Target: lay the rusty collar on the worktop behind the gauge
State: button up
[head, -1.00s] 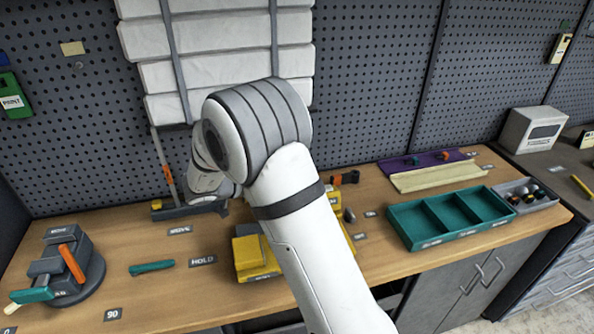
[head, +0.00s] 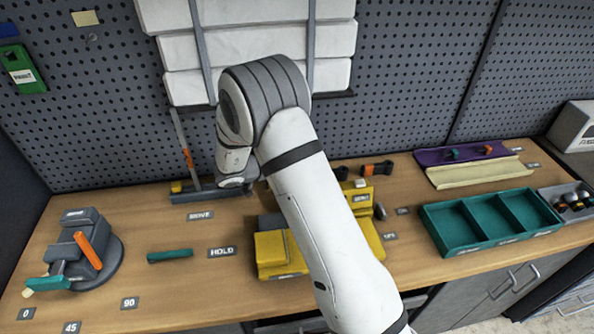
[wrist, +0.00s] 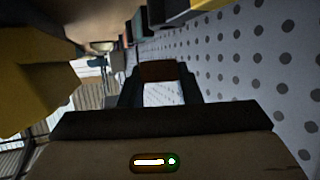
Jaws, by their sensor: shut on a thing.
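In the wrist view my gripper (wrist: 160,78) is shut on a rusty brown piece, the rusty collar (wrist: 162,70), seen edge-on between the fingertips. In the head view my arm hides the gripper and the collar. The gauge (head: 183,150), an upright rule with an orange slider on a dark base, stands at the back of the worktop (head: 190,285), left of my arm. The lower right of its base is close to my wrist in the picture. I cannot tell how far the collar is from it.
A yellow block fixture (head: 275,255) stands under my arm. A grey rotary vise (head: 85,250) with an orange handle is at left, and a teal tray (head: 490,222) at right. The pegboard (head: 420,90) rises behind. Bare wood lies around the HOLD label (head: 222,251).

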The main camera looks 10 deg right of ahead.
jog(key=shift+f, duration=1.4)
jog(key=o, duration=1)
